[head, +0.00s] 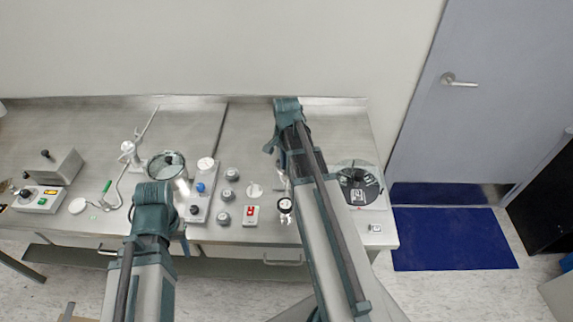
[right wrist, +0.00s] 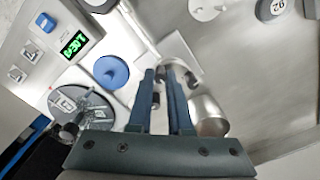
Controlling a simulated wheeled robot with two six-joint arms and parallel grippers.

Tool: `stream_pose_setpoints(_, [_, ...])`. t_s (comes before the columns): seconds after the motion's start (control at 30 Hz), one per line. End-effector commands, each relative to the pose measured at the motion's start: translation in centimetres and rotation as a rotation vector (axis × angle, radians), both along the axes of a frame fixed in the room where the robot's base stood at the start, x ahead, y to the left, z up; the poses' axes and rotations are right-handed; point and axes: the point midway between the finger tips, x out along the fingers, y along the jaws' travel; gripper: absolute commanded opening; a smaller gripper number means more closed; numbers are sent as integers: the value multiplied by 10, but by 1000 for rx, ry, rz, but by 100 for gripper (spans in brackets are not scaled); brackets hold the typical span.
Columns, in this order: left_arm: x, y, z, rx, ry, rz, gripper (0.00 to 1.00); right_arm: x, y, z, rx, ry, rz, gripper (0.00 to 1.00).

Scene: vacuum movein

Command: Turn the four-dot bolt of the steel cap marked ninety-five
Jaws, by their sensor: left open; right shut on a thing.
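Several grey round caps (head: 227,195) stand in a column on the steel bench in the head view. Their marks and dots are too small to read there. In the right wrist view a grey cap (right wrist: 271,8) with a two-digit mark is cut by the top edge; its dots cannot be told. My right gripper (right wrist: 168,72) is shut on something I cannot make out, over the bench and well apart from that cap. In the head view its arm hides it. My left gripper (head: 183,238) is open at the bench's front edge, largely hidden by its arm.
The right wrist view shows a display box (right wrist: 73,45), a blue disc (right wrist: 111,72) and a steel cylinder (right wrist: 209,115) near the fingers. A blue mat (head: 455,240) lies right.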

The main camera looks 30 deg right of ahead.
Motion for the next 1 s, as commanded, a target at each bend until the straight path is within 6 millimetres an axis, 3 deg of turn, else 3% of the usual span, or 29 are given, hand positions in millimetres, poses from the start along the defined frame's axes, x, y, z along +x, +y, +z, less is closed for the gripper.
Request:
stream_pose_setpoints(0.03, [0, 0, 0, 0, 0, 0, 50, 0, 0, 0, 0, 0, 0, 0])
stream_pose_setpoints(0.07, [0, 0, 0, 0, 0, 0, 50, 0, 0, 0, 0, 0, 0, 23])
stream_pose_setpoints(0.2, [0, 0, 0, 0, 0, 0, 50, 0, 0, 0, 0, 0, 1, 48])
stream_pose_setpoints(0.67, [0, 0, 5, 0, 0, 0, 50, 0, 0, 5, 0, 0, 1, 48])
stream_pose_setpoints(1.0, [0, 0, 41, 0, 0, -1, 50, 0, 0, 41, 0, 0, 1, 48])
